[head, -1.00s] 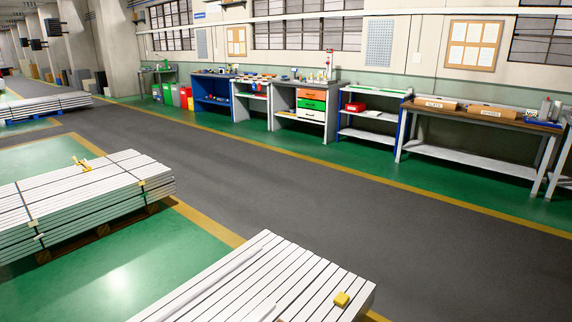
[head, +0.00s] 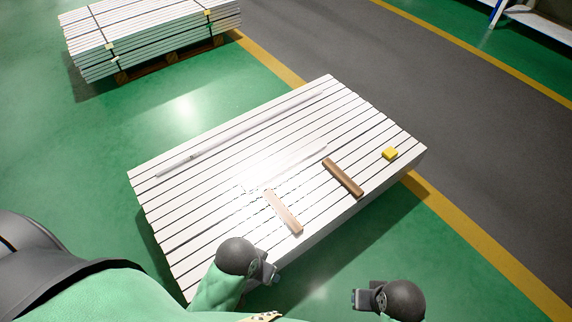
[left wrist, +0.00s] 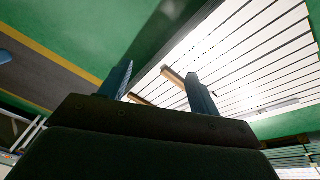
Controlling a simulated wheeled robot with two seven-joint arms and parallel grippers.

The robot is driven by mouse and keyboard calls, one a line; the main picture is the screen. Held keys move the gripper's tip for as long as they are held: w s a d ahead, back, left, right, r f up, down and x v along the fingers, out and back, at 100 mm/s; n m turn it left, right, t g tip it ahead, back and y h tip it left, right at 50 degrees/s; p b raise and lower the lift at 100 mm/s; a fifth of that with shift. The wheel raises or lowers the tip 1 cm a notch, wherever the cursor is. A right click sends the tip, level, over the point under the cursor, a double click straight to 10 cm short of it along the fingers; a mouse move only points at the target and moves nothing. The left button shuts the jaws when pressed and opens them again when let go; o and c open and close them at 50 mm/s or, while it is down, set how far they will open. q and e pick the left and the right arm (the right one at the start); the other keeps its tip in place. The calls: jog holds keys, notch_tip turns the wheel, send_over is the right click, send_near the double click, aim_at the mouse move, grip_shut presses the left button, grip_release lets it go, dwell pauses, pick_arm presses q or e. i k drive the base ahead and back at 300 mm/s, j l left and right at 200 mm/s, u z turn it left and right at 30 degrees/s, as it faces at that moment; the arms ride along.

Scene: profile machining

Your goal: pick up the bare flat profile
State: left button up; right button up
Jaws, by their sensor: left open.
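Two loose pale profiles lie on top of a stack of white profiles (head: 185,245). One long profile (head: 240,132) lies along the far left side and has a small dark mark near its left end. A shorter-looking flat strip (head: 300,163) lies near the middle, its left part washed out by glare. I cannot tell for certain which is the bare flat one. My left gripper (head: 272,274) is beside the stack's near edge, open and empty; its spread fingers show in the left wrist view (left wrist: 158,84). My right gripper (head: 356,298) is off the stack, lower right; its jaws are unclear.
Two brown wooden blocks (head: 343,177) (head: 283,212) and a yellow block (head: 390,153) sit on the stack. Another strapped stack (head: 150,35) stands at the far left. Green floor surrounds the stack, with a yellow line (head: 430,200) and grey lane at the right.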

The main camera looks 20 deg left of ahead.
aim_at(275, 169)
jog(key=u, duration=0.5)
jog(key=i+l+u, duration=0.2)
jog(key=l+u, duration=0.2)
jog(key=i+l+u, duration=0.15)
jog(key=l+u, duration=0.2)
jog(key=i+l+u, duration=0.1)
jog(key=l+u, duration=0.75)
jog(key=l, duration=1.85)
